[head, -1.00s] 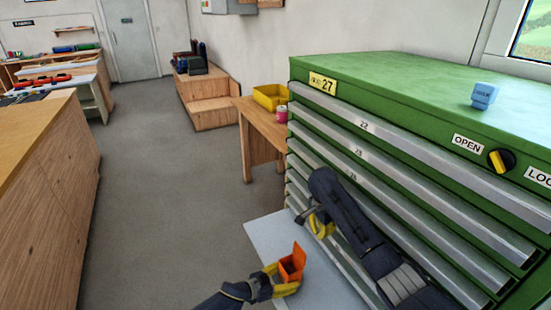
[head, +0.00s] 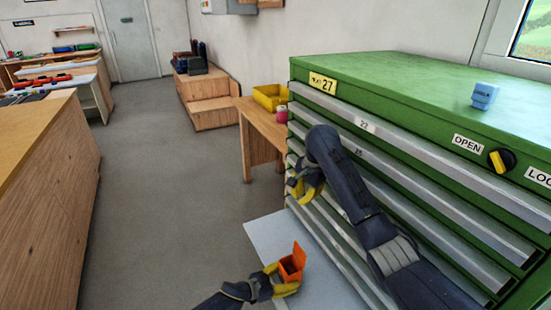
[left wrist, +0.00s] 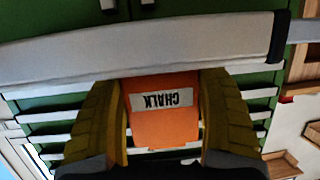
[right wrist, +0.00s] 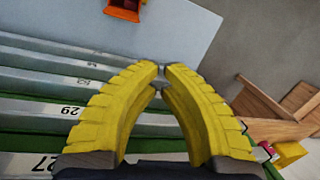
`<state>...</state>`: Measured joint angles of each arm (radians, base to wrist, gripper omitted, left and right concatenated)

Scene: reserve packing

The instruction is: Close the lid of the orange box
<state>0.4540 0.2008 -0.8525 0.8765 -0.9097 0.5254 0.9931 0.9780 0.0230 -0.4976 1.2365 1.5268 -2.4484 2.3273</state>
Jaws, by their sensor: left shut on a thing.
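The small orange box (head: 290,269) is in the lower middle of the head view, with its lid (head: 300,252) standing open and upright. My left gripper (head: 287,283) is shut on the box's sides. In the left wrist view the box (left wrist: 165,132) sits between the yellow fingers, with a CHALK label on its face. The right wrist view shows part of the box (right wrist: 124,10) at the top edge. My right gripper (head: 303,190) is above and behind the box, by the cabinet's drawers. Its fingertips meet, empty, in the right wrist view (right wrist: 161,74).
A green drawer cabinet (head: 400,80) with grey drawer fronts fills the right side. A pale grey surface (head: 265,232) lies by the box. A blue block (head: 484,94) stands on the cabinet. A wooden table (head: 262,125) holds a yellow bin (head: 270,97). Open floor lies to the left.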

